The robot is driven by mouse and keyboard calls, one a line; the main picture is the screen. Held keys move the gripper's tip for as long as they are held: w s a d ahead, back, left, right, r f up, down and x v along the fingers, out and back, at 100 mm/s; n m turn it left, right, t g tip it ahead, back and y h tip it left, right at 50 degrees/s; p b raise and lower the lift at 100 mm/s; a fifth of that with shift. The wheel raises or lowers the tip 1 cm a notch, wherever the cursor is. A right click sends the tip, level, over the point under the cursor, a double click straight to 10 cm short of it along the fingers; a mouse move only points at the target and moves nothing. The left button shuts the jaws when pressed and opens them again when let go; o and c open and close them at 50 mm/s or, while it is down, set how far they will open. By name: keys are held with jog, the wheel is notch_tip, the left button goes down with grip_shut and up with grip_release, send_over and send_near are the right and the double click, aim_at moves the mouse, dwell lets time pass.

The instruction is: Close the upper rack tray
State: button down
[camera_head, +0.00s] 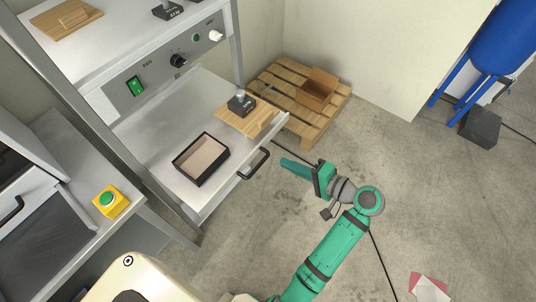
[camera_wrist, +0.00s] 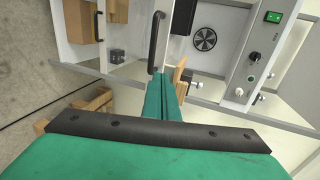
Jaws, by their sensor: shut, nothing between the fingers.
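The rack tray (camera_head: 180,205) is pulled out below the control panel, a pale metal tray with a black handle (camera_head: 255,163) on its front. On it lie an open black box (camera_head: 201,158) and a wooden board (camera_head: 240,115) with a dark weight (camera_head: 241,102). My gripper (camera_head: 283,162) is shut and empty, in front of the tray front and right of the handle in the head view. The wrist view shows the closed fingers (camera_wrist: 163,78) just below the handle (camera_wrist: 157,42); whether they touch it I cannot tell.
The control panel (camera_head: 165,72) with knobs and a green switch sits above the tray. A pallet (camera_head: 325,106) with a cardboard box (camera_head: 317,88) stands beyond the tray. Cardboard boxes (camera_wrist: 85,22) sit lower in the rack. The floor right of my arm is mostly clear.

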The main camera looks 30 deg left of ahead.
aim_at(257, 150)
jog(key=x, duration=0.9)
jog(key=shift+a+f, duration=0.1)
jog(key=shift+a, duration=0.3)
jog(key=shift+w, duration=0.15)
